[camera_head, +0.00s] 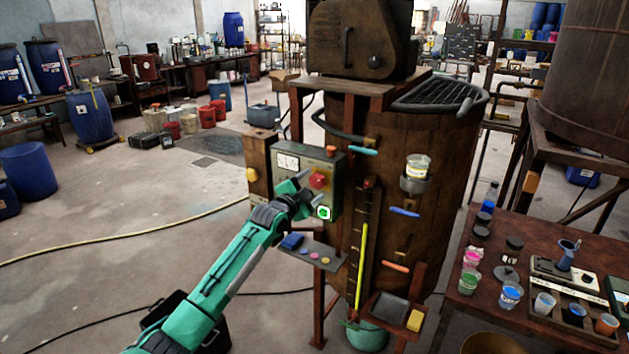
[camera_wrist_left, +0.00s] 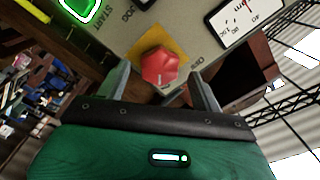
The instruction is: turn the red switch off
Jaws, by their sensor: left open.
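The red switch (camera_head: 318,181) is a faceted red knob on the grey control panel (camera_head: 289,180) on the vat's side. In the left wrist view the red switch (camera_wrist_left: 160,67) sits on a yellow square plate, between and just beyond the fingertips. My left gripper (camera_head: 304,186) is open in front of the panel, beside the switch. In the left wrist view my left gripper (camera_wrist_left: 161,76) has one finger on either side of the knob, and contact cannot be told. A lit green button (camera_head: 324,212) marked START is below the switch. My right gripper is not in view.
The rusty vat (camera_head: 445,150) stands behind the panel. A table (camera_head: 450,300) with cups and jars is at the right. The floor at the left is open, with a hose across it.

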